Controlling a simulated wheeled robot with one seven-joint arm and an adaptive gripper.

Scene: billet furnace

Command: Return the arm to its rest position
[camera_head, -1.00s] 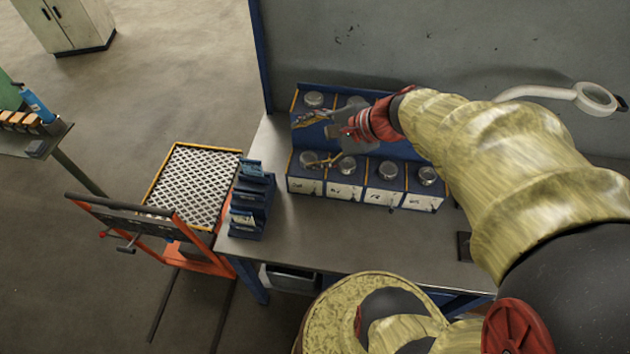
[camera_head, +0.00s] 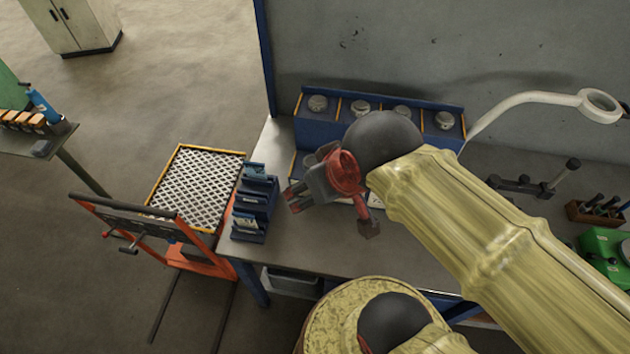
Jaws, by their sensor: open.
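My arm, in a yellow sleeve with a dark wrist joint, reaches in from the right over the workbench (camera_head: 345,250). My gripper (camera_head: 292,200) has a red mount and grey and red fingers. It is open and appears empty. It hangs above the bench, in front of the blue rack (camera_head: 318,128) and just right of the small blue bins (camera_head: 252,205). My wrist and gripper hide much of the rack's lower row. Several round silver knobs or lids show along the rack's upper row.
A white lamp arm (camera_head: 535,98) rises at the back right. A dark tool holder (camera_head: 530,186), a small wooden tool box (camera_head: 598,211) and a green case (camera_head: 605,248) stand on the right. An orange cart with a mesh top (camera_head: 197,185) stands left of the bench. A grey wall is behind.

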